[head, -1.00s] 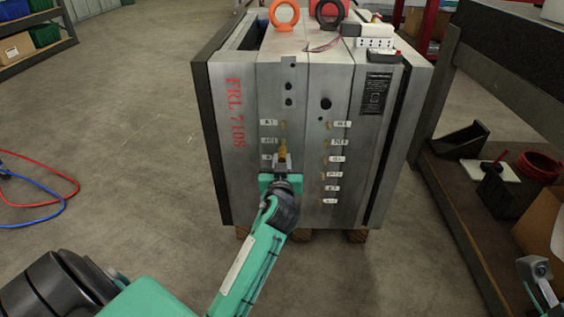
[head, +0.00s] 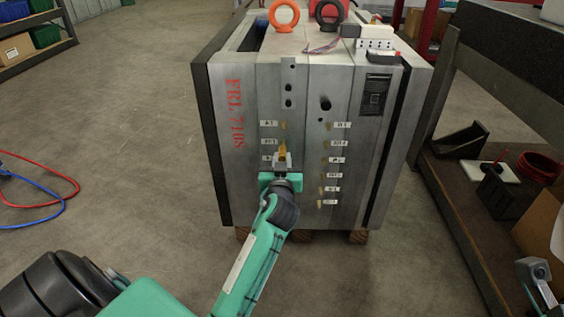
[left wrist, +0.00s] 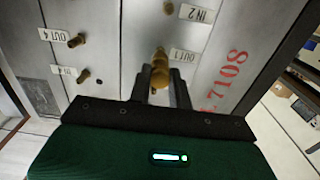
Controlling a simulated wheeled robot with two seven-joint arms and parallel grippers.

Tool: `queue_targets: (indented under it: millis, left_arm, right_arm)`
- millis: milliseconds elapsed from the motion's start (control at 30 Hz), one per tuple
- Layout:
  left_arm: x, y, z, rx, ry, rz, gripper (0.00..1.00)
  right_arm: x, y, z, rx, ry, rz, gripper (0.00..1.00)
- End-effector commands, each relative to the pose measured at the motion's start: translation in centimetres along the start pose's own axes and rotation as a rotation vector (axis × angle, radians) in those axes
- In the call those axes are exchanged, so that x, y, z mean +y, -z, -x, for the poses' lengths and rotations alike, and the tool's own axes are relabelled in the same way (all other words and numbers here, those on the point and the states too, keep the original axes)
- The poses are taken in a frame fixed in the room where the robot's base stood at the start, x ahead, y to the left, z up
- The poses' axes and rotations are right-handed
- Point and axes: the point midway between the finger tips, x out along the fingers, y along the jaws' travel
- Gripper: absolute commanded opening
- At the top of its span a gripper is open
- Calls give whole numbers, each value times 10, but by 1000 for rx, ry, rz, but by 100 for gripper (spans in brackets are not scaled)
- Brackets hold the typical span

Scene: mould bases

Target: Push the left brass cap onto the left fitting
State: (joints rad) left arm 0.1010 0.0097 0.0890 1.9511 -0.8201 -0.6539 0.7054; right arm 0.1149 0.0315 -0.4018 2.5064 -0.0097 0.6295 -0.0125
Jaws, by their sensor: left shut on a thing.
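The brass cap (head: 283,149) is between the fingertips of my left gripper (head: 282,160), at the left column of fittings on the front of the steel mould base (head: 240,185). In the left wrist view my left gripper (left wrist: 161,86) is shut on the cap (left wrist: 160,66), beside the OUT 1 label. The cap points at the mould face. The fitting behind it is hidden, so I cannot tell how far the cap is on it.
Other brass fittings with white labels run down the right column (head: 325,160). The wrist view shows more fittings (left wrist: 82,75) nearby. Lifting rings (head: 284,13) stand on top of the mould. A shelf bench (head: 480,230) stands at the right. Red and blue hoses (head: 60,180) lie on open floor at the left.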

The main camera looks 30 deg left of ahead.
Motion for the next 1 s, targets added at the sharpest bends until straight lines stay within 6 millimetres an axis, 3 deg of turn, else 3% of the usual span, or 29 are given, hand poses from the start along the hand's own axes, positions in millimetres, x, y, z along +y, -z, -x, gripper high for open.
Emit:
queue_targets:
  millis: [1000]
  left_arm:
    - [0, 0, -17, 0, 0, 1, 0]
  right_arm:
    - [0, 1, -3, 9, 3, 0, 57]
